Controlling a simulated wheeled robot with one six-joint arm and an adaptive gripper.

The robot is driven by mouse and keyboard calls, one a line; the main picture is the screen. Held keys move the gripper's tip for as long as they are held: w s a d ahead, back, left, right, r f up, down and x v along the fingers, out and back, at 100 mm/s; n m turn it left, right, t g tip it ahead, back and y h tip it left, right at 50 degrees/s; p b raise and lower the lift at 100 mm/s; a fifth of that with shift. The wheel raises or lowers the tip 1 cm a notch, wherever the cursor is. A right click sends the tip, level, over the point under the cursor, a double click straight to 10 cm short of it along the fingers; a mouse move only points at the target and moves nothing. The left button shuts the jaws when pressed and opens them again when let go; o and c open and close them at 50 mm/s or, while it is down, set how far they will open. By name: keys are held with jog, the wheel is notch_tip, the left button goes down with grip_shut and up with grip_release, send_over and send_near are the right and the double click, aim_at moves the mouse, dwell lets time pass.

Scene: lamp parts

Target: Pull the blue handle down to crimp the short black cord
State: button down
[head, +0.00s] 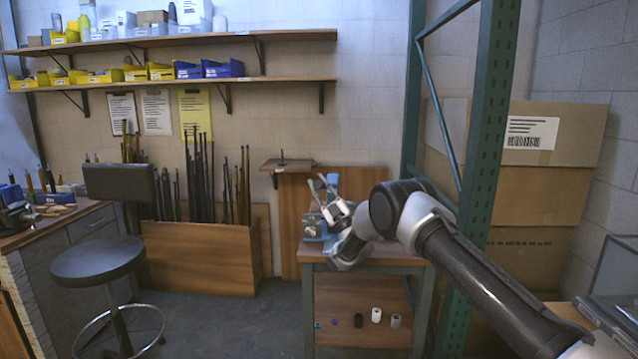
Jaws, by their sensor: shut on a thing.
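A small blue press (314,228) stands on the left part of the wooden table. Its blue handle (333,180) points up above it and looks upright or slightly tilted. My gripper (325,200) is at the handle, just above the press, and is shut on it. The fingers and the handle overlap and are small, so the exact contact is hard to see. The short black cord cannot be made out.
The table (398,263) has a lower shelf (345,335) with several small parts. A green rack post (490,150) stands close right of the arm, with cardboard boxes (540,180) behind. A stool (108,258) and a wooden bin (200,258) stand left.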

jog(key=shift+s+f, duration=0.1)
jog(key=shift+f, duration=0.2)
jog(key=c, duration=1.2)
grip_release()
jog(key=shift+c, duration=0.2)
jog(key=v, duration=0.7)
jog(key=shift+f, duration=0.15)
jog(key=shift+d, duration=0.1)
